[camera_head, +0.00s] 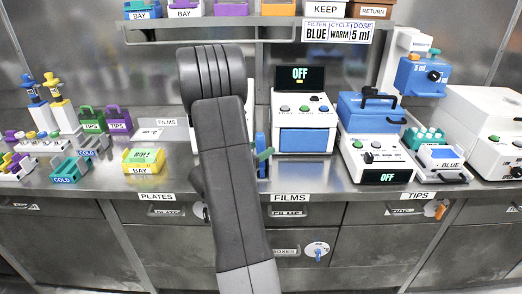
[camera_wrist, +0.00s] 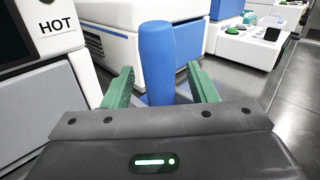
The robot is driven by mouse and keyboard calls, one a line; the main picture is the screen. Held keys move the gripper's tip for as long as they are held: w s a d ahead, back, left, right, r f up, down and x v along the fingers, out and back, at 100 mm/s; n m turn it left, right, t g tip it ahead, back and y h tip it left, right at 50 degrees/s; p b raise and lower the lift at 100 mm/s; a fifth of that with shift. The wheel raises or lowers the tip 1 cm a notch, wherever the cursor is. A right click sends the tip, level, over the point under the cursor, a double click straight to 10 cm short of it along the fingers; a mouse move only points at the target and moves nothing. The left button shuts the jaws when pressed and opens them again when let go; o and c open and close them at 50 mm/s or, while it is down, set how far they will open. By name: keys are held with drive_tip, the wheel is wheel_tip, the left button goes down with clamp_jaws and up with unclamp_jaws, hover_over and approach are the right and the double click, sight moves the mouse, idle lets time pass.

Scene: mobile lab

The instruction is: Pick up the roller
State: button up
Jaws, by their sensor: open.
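The roller (camera_wrist: 157,58) appears as an upright blue cylinder between the two green fingers of my gripper (camera_wrist: 160,88) in the wrist view. The fingers stand apart, one on each side of it, with a visible gap at its left and right. Its lower end is hidden behind the gripper body. In the head view, a narrow part of the roller (camera_head: 260,141) shows just right of my arm, with a green finger beside it. The rest of the gripper is hidden behind the arm there.
A white machine with a blue front (camera_head: 303,122) and an OFF display stands behind the roller. In the wrist view, a HOT-labelled unit (camera_wrist: 52,50) is close on the left. Bare metal counter (camera_wrist: 270,70) lies to the right. A yellow BAY tray (camera_head: 144,161) sits left of my arm.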

drive_tip(key=shift+w+d, duration=0.25)
drive_tip(key=c, duration=1)
drive_tip(key=shift+r, duration=0.1)
